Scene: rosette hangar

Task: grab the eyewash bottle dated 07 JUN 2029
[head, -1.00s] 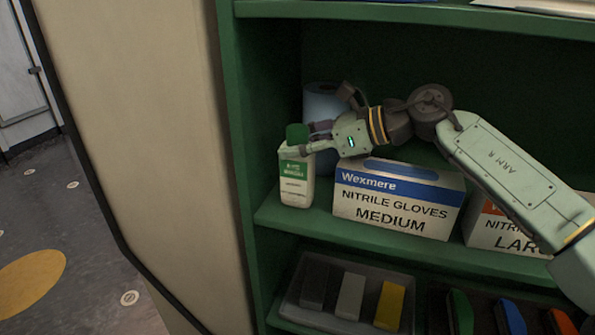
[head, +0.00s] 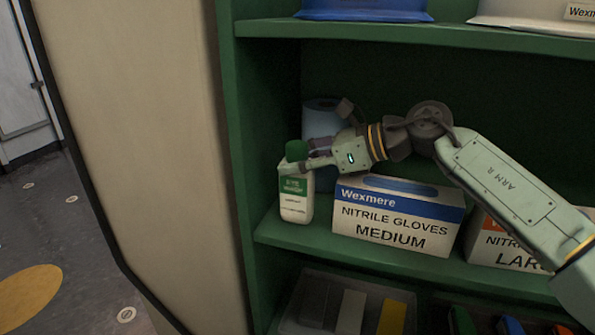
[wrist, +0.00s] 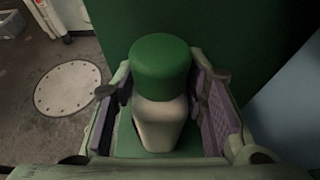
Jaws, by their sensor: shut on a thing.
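A white bottle (head: 296,200) with a green cap and a green label band stands upright at the left end of the green shelf. The date on its label is too small to read. My gripper (head: 297,167) reaches in from the right and is shut on this bottle, just below its cap. In the wrist view the bottle's green cap (wrist: 160,62) and white shoulders sit between the two padded fingers (wrist: 162,112). The bottle's base appears at shelf level; I cannot tell whether it is lifted.
A blue roll (head: 322,118) stands behind the gripper. A medium nitrile glove box (head: 398,215) sits right of the bottle, with a large-size box (head: 500,243) beyond it. The green shelf board (head: 300,237) has a side wall close on the left. A tray (head: 290,325) lies below.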

